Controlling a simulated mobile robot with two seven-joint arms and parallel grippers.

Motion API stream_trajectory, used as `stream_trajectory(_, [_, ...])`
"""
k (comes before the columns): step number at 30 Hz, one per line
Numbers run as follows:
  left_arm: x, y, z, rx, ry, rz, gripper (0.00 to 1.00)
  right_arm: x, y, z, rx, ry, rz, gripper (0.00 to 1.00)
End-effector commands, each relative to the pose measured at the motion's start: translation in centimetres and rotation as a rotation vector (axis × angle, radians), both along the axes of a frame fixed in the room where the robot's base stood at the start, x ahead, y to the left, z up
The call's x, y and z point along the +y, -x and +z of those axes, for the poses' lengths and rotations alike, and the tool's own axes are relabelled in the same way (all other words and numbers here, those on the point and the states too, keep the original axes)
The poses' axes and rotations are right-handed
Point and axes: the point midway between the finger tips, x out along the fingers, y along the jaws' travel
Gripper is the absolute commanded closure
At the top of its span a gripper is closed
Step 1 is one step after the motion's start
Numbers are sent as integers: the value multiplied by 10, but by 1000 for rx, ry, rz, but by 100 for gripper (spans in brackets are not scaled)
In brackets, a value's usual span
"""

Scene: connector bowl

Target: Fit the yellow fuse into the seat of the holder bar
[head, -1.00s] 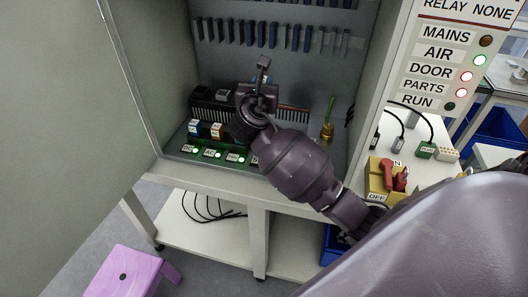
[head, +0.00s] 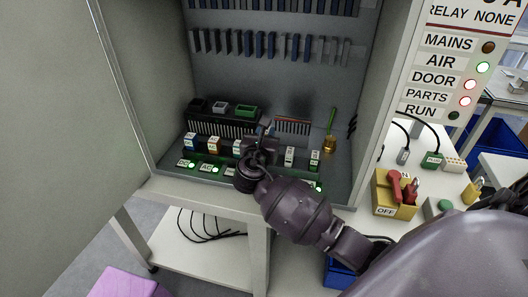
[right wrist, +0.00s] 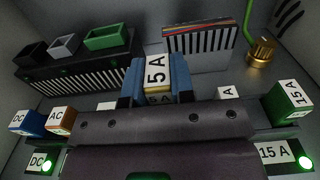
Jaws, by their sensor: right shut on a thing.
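The yellow fuse (right wrist: 158,82), with a white "5 A" label, is between the two blue fingers of my right gripper (right wrist: 159,80), which is shut on it. In the head view my right gripper (head: 264,137) is over the row of modules in the cabinet and hides the fuse almost wholly. The holder bar (right wrist: 258,133) runs across below the gripper. My gripper's body covers its middle, so the seat is hidden. I cannot tell whether the fuse touches the bar. My left gripper is not in view.
Blue DC (head: 190,142) and orange AC (head: 214,144) modules stand left of the gripper; a green 15 A module (head: 314,160) stands right. Behind are a black slotted block (head: 215,122) and a brass pot (head: 330,145). The cabinet wall (head: 372,110) bounds the right.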

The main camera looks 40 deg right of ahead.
Motion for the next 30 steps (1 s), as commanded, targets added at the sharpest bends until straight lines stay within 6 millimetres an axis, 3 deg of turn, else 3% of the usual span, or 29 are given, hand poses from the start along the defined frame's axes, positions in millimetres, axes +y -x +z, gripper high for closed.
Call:
stream_trajectory(12, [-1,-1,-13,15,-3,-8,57,0,0,-55,4,1,0,100])
stream_trajectory(27, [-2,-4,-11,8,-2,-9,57,0,0,-61,0,0,1,100])
stream_trajectory(28, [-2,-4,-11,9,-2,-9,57,0,0,-61,-1,0,1,74])
stream_trajectory(30, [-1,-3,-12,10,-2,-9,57,0,0,-60,-1,0,1,63])
